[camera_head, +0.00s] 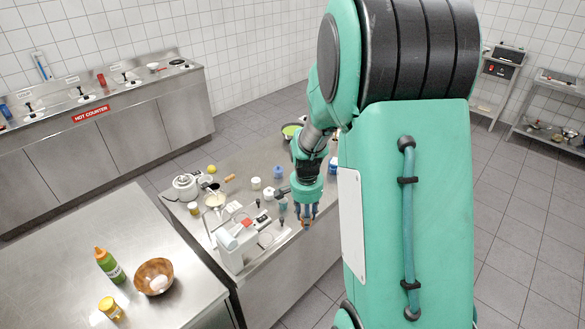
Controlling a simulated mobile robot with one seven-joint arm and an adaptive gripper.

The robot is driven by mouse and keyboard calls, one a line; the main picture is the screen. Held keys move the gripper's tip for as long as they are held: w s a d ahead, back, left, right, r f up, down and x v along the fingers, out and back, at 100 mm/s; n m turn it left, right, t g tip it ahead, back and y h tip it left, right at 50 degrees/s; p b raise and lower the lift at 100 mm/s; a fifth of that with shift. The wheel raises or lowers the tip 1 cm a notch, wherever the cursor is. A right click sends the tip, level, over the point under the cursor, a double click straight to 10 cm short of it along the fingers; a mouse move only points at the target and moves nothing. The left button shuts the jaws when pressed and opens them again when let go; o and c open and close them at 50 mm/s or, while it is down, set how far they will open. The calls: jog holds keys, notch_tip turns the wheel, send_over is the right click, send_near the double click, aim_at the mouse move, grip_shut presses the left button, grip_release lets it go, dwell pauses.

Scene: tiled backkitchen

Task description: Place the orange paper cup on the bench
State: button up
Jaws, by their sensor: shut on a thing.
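My gripper (305,214) points straight down over the front right part of the middle bench (308,240). It is shut on a small orange thing (306,223), which looks like the orange paper cup; only a little of it shows between the fingertips. The cup is at or just above the steel top near the front edge; I cannot tell whether it touches. My green arm hides part of the bench's right side.
Several small items crowd the bench, including a white machine (236,245), a white kettle-like pot (186,187) and a blue cup (278,172). A nearer steel table holds a wooden bowl (153,277), a green bottle (110,266) and a yellow jar (110,308).

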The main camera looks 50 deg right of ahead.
notch_tip(320, 180, down, 10)
jog(key=shift+w+r, duration=0.1)
dwell(0.4)
jog(key=w+d, duration=0.3)
jog(key=w, duration=0.1)
jog(key=w+d+f, duration=0.1)
jog(key=w+d, duration=0.2)
jog(key=w, duration=0.1)
jog(key=w+d, duration=0.3)
jog(key=w, duration=0.1)
jog(key=shift+w+d+f, duration=0.25)
jog(key=shift+w+d, duration=0.05)
jog(key=shift+d, duration=0.1)
jog(key=shift+f, duration=0.1)
jog(key=shift+f, duration=1.65)
jog(key=shift+f+b, duration=0.2)
jog(key=shift+b, duration=0.15)
jog(key=o, duration=1.2)
